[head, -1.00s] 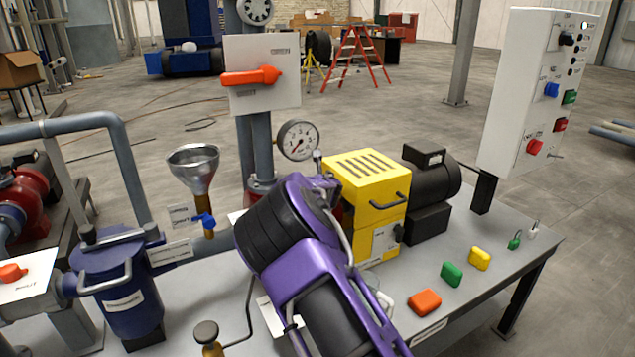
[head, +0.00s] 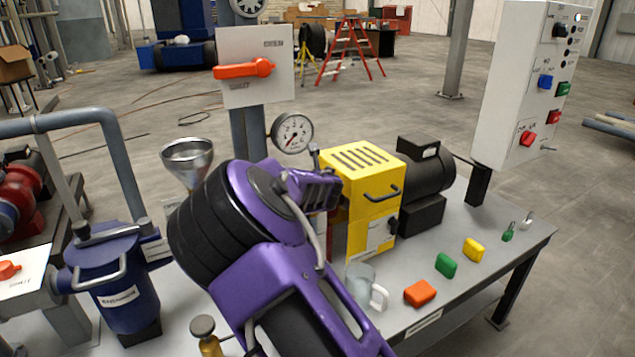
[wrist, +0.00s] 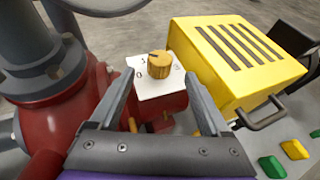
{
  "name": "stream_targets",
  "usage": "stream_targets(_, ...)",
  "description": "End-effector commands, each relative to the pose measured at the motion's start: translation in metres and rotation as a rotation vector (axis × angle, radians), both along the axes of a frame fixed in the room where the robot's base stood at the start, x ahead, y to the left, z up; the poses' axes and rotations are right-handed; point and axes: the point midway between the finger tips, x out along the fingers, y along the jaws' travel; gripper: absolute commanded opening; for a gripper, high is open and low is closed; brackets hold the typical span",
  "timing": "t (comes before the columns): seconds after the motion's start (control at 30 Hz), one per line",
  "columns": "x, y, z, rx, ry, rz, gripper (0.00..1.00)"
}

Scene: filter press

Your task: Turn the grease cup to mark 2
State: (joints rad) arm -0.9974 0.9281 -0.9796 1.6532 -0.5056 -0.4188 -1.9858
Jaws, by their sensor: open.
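The grease cup (wrist: 159,65) is a ribbed brass-coloured knob in the wrist view. It stands on a white plate (wrist: 150,86) with marks, of which I can read 0 and 1; a mark at its right is too small to read surely. A dark line shows on the knob's top. My gripper (wrist: 160,76) is open, with one finger on each side of the plate's near part. The knob shows between and just beyond the fingertips, with no visible contact. In the head view my arm hides the knob.
A yellow slotted housing (wrist: 240,55) stands close right of the knob, with a dark handle. Red pipework (wrist: 60,120) and a grey flange are close left. In the head view a pressure gauge (head: 292,133) rises behind my wrist, and a glass mug (head: 360,285) stands right of my arm.

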Motion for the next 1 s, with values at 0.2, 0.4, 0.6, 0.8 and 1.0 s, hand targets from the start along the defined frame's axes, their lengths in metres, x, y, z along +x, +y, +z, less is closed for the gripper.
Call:
stream_targets(0.2, -0.044, -0.007, 0.019, 0.002, 0.000, 0.000, 0.81)
stream_targets(0.4, -0.073, -0.013, 0.031, 0.001, -0.001, 0.001, 0.81)
stream_targets(0.6, -0.084, -0.016, 0.035, 0.001, 0.000, -0.001, 0.81)
stream_targets(0.8, -0.085, -0.017, 0.036, 0.000, 0.001, -0.001, 0.81)
stream_targets(1.0, -0.084, -0.016, 0.031, 0.036, 0.013, -0.017, 0.81)
